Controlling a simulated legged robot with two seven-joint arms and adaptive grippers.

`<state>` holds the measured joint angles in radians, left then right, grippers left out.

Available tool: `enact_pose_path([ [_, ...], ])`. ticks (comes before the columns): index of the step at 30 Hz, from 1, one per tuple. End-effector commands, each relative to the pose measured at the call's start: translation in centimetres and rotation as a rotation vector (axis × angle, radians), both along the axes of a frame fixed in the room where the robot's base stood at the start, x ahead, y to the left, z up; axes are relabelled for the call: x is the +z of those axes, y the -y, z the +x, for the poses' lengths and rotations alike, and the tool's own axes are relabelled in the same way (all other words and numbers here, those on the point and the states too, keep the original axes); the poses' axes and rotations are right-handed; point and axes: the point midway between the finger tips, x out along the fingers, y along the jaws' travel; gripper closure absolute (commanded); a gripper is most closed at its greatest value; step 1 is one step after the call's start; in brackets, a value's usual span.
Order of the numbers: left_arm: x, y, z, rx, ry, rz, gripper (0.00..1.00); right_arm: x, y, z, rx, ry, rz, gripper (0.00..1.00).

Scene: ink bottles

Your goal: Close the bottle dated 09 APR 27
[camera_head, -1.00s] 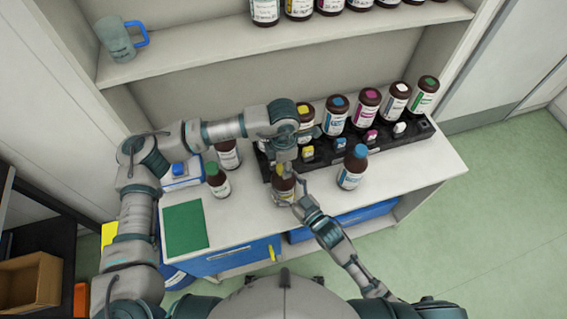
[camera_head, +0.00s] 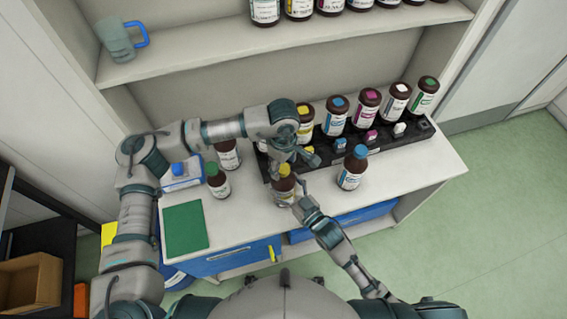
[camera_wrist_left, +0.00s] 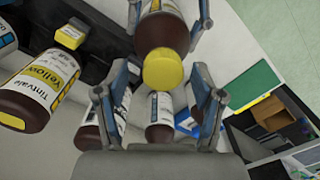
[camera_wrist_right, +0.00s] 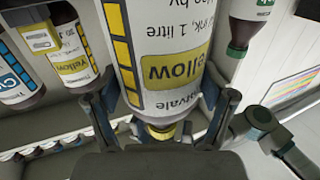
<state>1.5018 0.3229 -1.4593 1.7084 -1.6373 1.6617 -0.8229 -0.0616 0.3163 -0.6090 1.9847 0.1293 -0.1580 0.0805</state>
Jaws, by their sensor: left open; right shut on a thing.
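The brown bottle with a yellow-and-white label (camera_head: 284,190) stands near the front of the table. A yellow cap (camera_head: 284,170) sits on its top, and it also shows in the left wrist view (camera_wrist_left: 163,70). The date is not readable. My right gripper (camera_head: 297,201) is shut around the bottle's body; the right wrist view shows the label "Yellow" (camera_wrist_right: 175,67) between its fingers. My left gripper (camera_head: 294,158) is open above the cap. In the left wrist view the cap lies between and beyond its fingers (camera_wrist_left: 158,95), apart from them.
A black rack (camera_head: 375,146) behind holds several bottles and small coloured blocks. A blue-capped bottle (camera_head: 353,168) stands to the right, a green-capped bottle (camera_head: 217,181) to the left. A green mat (camera_head: 186,226) lies at the front left. The table's right end is clear.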

Motion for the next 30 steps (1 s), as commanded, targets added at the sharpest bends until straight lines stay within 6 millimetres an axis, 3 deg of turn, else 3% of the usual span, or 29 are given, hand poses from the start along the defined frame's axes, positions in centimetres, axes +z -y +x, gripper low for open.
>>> enact_pose_path([
  [12, 4.4, 0.0, 0.0, -0.001, -0.001, -0.001, 0.32, 0.1, 0.1, 0.1, -0.001, 0.002, 0.001, 1.0],
  [22, 4.5, 0.0, 0.0, 0.013, -0.001, 0.0, 0.36, 0.1, 0.1, 0.1, -0.001, 0.002, 0.001, 1.0],
  [26, 4.8, 0.0, 0.0, 0.132, -0.002, 0.001, 0.36, 0.1, 0.1, 0.1, -0.001, 0.001, 0.001, 1.0],
  [30, 5.6, 0.1, 0.0, 0.417, -0.003, 0.001, 0.36, 0.1, 0.1, 0.1, -0.001, 0.001, 0.001, 1.0],
])
